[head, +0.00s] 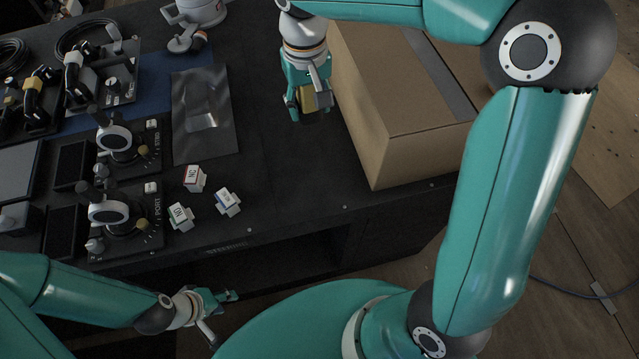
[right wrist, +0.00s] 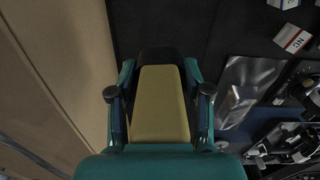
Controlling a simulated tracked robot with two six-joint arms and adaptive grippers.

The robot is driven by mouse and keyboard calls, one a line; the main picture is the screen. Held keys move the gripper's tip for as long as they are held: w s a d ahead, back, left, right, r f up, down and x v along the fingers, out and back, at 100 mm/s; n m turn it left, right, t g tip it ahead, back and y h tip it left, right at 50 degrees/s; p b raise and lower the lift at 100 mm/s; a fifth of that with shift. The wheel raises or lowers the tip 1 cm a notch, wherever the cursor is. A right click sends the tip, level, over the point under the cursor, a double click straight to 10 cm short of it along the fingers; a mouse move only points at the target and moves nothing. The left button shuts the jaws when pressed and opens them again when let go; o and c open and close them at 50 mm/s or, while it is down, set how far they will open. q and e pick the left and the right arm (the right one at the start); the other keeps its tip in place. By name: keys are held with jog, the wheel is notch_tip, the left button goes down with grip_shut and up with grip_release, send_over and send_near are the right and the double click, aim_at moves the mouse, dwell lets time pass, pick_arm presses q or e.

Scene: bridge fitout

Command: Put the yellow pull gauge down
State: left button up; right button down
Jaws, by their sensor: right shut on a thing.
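The yellow pull gauge (head: 311,97) is a small block with a yellow face and a dark end. My right gripper (head: 305,108) is shut on it, over the dark table (head: 290,170) just left of the cardboard box. In the right wrist view the gauge (right wrist: 160,104) sits between the two fingers of the right gripper (right wrist: 159,100), its dark end pointing away from the palm. I cannot tell whether the gauge touches the table. My left gripper (head: 225,297) is low at the table's front edge, apart from the objects; its finger gap is not clear.
A cardboard box (head: 385,100) stands close right of the right gripper. Left are a grey pouch (head: 205,112), several small labelled blocks including a red-marked one (head: 195,178), and control units (head: 125,222). Bare table lies between the pouch and the box.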

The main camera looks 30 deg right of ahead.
notch_tip(320, 180, up, 4)
jog(key=f+b, duration=0.1)
jog(key=b, duration=0.2)
send_over(322, 175)
jog(key=m, duration=0.1)
pick_arm(q)
notch_tip(322, 175, down, 6)
jog(key=b, duration=0.1)
jog(key=shift+f, duration=0.2)
pick_arm(e)
notch_tip(322, 175, down, 19)
jog(key=shift+r, duration=0.2)
pick_arm(q)
jog(key=shift+b, duration=0.3)
pick_arm(e)
jog(key=shift+f, duration=0.2)
jog(key=c, duration=0.5)
grip_release()
jog(key=shift+r, duration=0.1)
pick_arm(q)
jog(key=shift+f, duration=0.1)
